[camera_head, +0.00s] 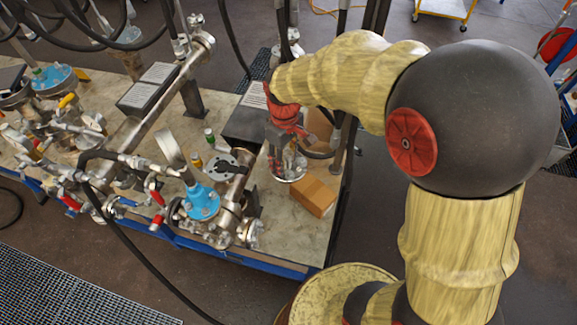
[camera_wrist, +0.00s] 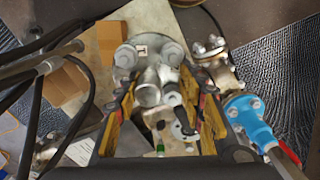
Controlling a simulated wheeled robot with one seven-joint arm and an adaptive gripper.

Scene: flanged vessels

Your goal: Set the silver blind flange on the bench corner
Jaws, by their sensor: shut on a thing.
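My gripper (camera_head: 288,143) points down over the right part of the bench (camera_head: 283,238). It is shut on the silver blind flange (camera_head: 291,173), a shiny round plate with bolts and a fitting on top. In the wrist view the flange (camera_wrist: 180,53) shows beyond the fingers, with the fitting between them. My gripper (camera_wrist: 168,108) partly hides the flange there. The flange is beside a cardboard box; I cannot tell whether it touches the bench. The bench's front right corner is bare.
The cardboard box (camera_head: 313,196) lies near the bench's right edge. A flanged steel vessel with a blue cap (camera_head: 202,201) stands left of my gripper. The blue part (camera_wrist: 248,118) also shows in the wrist view. Black hoses and a post rise behind the gripper.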

